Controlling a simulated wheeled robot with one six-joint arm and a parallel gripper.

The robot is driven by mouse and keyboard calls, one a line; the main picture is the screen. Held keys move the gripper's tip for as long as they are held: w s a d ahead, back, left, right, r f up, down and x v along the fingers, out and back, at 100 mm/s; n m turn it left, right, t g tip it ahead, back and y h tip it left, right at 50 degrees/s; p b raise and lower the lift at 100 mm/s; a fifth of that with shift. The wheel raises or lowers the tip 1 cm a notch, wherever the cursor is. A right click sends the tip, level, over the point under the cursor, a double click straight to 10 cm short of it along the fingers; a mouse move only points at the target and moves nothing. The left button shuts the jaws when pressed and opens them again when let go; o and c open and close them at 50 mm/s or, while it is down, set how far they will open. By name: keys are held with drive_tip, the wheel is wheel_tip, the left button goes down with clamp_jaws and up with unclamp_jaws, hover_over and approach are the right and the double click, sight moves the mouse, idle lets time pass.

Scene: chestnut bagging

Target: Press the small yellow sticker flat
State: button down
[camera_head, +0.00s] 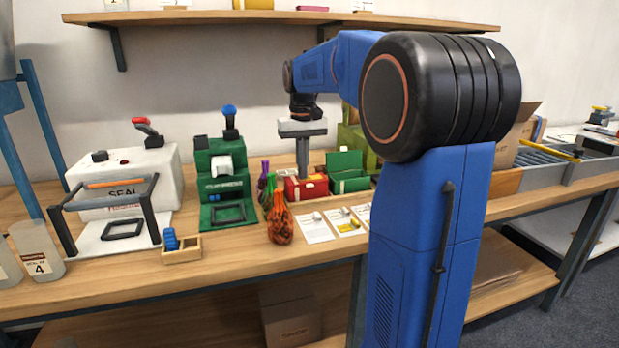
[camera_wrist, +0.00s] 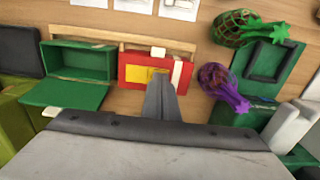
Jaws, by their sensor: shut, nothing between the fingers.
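A red box (camera_wrist: 129,60) lies on the bench in the wrist view, with a yellow patch (camera_wrist: 136,75) on its top. A smaller yellow piece shows just beyond my fingertips, at the patch's right end; whether it lies flat I cannot tell. The red box also shows in the head view (camera_head: 307,190). My gripper (camera_wrist: 160,82) is shut and empty, its fingers pointing down over the box. The fingertips are at or just above the yellow area; contact is unclear. The fingers hide part of the box top.
An open green box (camera_wrist: 78,63) stands left of the red box in the wrist view. A purple net bag (camera_wrist: 222,85) and a net bag of chestnuts (camera_head: 280,222) stand close by. A green clipping machine (camera_head: 226,182) and a white sealer (camera_head: 125,178) stand further left in the head view.

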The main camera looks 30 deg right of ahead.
wheel_tip(320, 180, up, 7)
idle(1.1)
idle(0.5)
